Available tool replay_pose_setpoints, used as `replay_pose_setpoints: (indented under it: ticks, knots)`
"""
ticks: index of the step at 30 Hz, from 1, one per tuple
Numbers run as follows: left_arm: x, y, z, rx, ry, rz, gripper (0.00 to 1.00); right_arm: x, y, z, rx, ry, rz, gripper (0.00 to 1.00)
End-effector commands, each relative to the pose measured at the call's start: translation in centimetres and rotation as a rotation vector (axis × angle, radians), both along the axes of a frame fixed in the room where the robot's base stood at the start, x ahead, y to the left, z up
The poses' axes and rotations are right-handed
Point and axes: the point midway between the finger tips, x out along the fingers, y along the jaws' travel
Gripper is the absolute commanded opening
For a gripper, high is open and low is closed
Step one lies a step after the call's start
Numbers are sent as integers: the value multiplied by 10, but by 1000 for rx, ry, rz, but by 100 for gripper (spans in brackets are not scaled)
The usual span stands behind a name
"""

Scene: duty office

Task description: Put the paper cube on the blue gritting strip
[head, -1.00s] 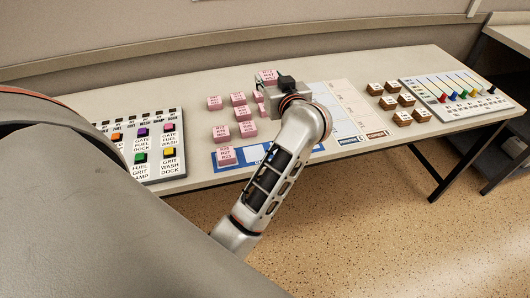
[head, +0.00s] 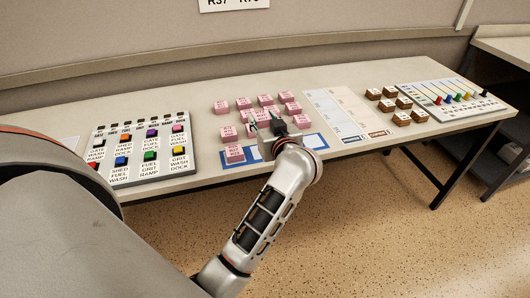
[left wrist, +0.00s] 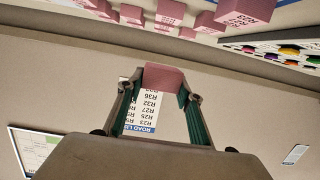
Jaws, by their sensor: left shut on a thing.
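My left gripper (head: 264,121) is shut on a pink paper cube, which shows plainly between the fingertips in the left wrist view (left wrist: 165,77). In the head view the gripper is at the front of the pink cube group, by the blue gritting strip (head: 316,141). The gripper and wrist hide the strip's middle. Another pink cube (head: 235,154) sits at the strip's left end. I cannot tell whether the held cube touches anything below. My right gripper is out of view.
Several pink cubes (head: 243,103) stand behind the strip. A button board (head: 150,151) is at left. Pale sheets (head: 338,112), brown-sided blocks (head: 389,105) and a board with coloured pegs (head: 462,102) are at right. The strip's right end is bare.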

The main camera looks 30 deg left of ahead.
Motion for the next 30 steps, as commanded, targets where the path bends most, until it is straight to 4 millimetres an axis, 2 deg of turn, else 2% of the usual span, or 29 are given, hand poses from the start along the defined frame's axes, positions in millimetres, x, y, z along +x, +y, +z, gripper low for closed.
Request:
replay_pose_setpoints:
  ticks: [1, 3, 6, 13, 21, 30]
  knots:
    - [0, 0, -18, 4, 8, -1, 14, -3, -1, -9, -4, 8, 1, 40]
    - [-1, 1, -33, 4, 7, -1, 14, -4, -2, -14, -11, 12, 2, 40]
    - [0, 0, -46, 3, 3, 0, 14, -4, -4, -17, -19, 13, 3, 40]
    - [0, 0, -62, 2, 2, 0, 14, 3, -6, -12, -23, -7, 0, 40]
    - [-1, 0, -107, 2, 5, 0, 14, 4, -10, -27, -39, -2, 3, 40]
    - [0, 0, -111, 0, -1, 0, 14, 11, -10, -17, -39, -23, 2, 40]
